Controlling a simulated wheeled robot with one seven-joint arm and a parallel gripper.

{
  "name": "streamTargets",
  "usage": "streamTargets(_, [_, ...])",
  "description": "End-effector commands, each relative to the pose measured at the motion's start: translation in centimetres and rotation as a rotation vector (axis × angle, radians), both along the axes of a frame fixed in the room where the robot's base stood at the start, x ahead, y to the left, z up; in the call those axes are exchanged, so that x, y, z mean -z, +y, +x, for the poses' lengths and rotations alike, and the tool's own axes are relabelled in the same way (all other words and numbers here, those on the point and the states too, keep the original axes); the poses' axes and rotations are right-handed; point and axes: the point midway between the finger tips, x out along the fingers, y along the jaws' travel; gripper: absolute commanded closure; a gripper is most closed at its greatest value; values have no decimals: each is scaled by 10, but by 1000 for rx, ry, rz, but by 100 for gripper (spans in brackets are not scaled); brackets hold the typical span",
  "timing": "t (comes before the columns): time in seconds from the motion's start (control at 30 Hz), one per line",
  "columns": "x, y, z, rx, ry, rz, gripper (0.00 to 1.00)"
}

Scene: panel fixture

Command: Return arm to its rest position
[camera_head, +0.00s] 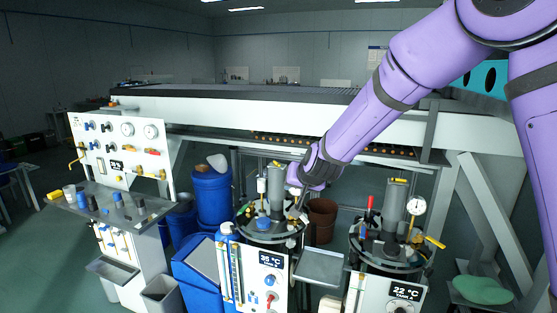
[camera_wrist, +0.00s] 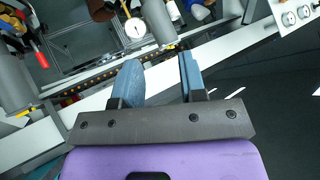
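My purple arm (camera_head: 385,90) comes in from the upper right and reaches down and left to the two machine stations. Its wrist (camera_head: 318,168) is above and behind the left station (camera_head: 268,230), in front of the long white beam. My gripper (camera_wrist: 160,68) shows in the wrist view with two blue fingers apart and nothing between them. In the head view its fingers are hard to make out near the left station's top. The wrist view is tilted and shows a dial gauge (camera_wrist: 135,28), a grey cylinder (camera_wrist: 157,20) and a red handle (camera_wrist: 39,54).
The right station (camera_head: 388,255) carries a gauge, red handle and upright cylinder. A panel bench (camera_head: 118,150) with valves stands at the left. Blue drums (camera_head: 211,195) are behind. A long white beam (camera_head: 240,125) crosses the back.

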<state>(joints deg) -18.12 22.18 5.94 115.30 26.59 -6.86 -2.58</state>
Motion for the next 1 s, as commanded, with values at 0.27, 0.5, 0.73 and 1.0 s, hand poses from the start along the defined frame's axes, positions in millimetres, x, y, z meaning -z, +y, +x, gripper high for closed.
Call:
streamTargets(0.27, [-78, -63, -64, -40, 43, -49, 62])
streamTargets(0.5, [-123, -116, -133, -57, 93, -106, 62])
streamTargets(0.73, [-148, -163, -208, -53, 149, -169, 62])
streamTargets(1.0, [-157, -211, -302, -25, 224, -242, 62])
